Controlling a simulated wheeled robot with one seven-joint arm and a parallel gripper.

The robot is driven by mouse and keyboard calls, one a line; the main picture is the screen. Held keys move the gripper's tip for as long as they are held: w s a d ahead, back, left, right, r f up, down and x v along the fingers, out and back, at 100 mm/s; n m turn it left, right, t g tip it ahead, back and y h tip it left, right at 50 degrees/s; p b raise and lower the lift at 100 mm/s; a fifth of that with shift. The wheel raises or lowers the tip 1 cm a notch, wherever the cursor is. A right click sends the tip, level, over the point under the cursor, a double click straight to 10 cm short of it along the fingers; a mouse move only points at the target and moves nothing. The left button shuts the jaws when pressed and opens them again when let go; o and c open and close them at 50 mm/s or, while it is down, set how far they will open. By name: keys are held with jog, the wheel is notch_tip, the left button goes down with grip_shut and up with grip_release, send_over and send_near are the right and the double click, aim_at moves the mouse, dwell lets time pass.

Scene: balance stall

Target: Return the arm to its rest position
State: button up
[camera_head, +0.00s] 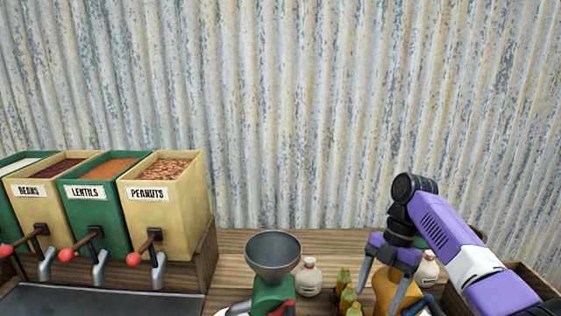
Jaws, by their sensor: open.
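My gripper (385,284) hangs from my purple and black arm at the lower right. It points down, with its two grey fingers apart. An orange-yellow rounded object (392,290) shows behind and between the fingers. I cannot tell whether the fingers touch it. The lower edge of the picture cuts off what lies below the fingertips.
Bins of lentils (85,192), peanuts (150,195) and beans with red-knobbed levers stand at left. A grey funnel (273,262) on a green body stands at bottom centre, near a white jar (309,278) and small yellow bottles (347,293). A corrugated wall (300,110) closes the back.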

jog(key=w+a+r+m+t, duration=0.1)
jog(key=w+r+m+t, duration=0.1)
jog(key=w+m+t, duration=0.5)
jog(key=w+a+f+m+t+y+b, duration=0.1)
jog(key=w+a+f+m+t, duration=0.45)
jog(key=a, duration=0.35)
jog(key=s+d+f+m+t+h+b, duration=0.1)
jog(key=s+d+f+m+b, duration=0.1)
jog(key=s, duration=1.8)
jog(key=s+d+f+m+t+h+b, duration=0.1)
jog(key=s+m, duration=0.6)
jog(key=s, duration=1.3)
jog(key=s+d+f+m+t+h+b, duration=0.2)
jog(key=s+d+f+m+t+b, duration=0.1)
jog(key=s, duration=1.7)
notch_tip(320, 180, down, 3)
jog(key=d+m+b, duration=0.1)
jog(key=d+b, duration=0.1)
jog(key=b, duration=0.1)
jog(key=shift+r, duration=0.15)
